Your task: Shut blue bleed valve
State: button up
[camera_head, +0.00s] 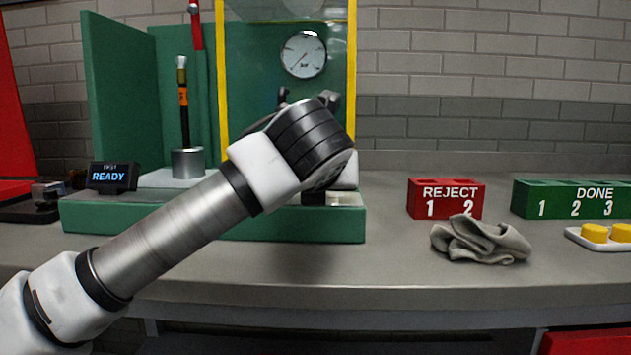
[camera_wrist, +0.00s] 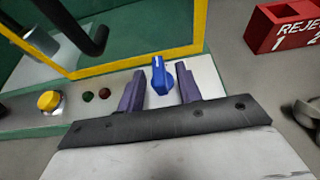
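The blue bleed valve (camera_wrist: 159,77) shows in the wrist view as a small blue knob with a white mark, on a pale panel strip in front of the yellow frame. My gripper (camera_wrist: 160,70) is open, with one purple-grey finger on each side of the knob. Gaps show between the knob and both fingers, so it does not look clamped. In the head view my wrist covers the valve and the fingers.
A yellow button (camera_wrist: 49,101) and small green and red lights sit left of the valve. The yellow-framed guard (camera_head: 351,70) and pressure gauge (camera_head: 303,54) stand behind. A red REJECT box (camera_head: 445,210) and grey cloth (camera_head: 480,241) lie right.

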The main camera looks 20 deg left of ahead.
jog(key=p+v, duration=0.1)
jog(key=v, duration=1.2)
jog(key=shift+s, duration=0.4)
jog(key=shift+r, duration=0.15)
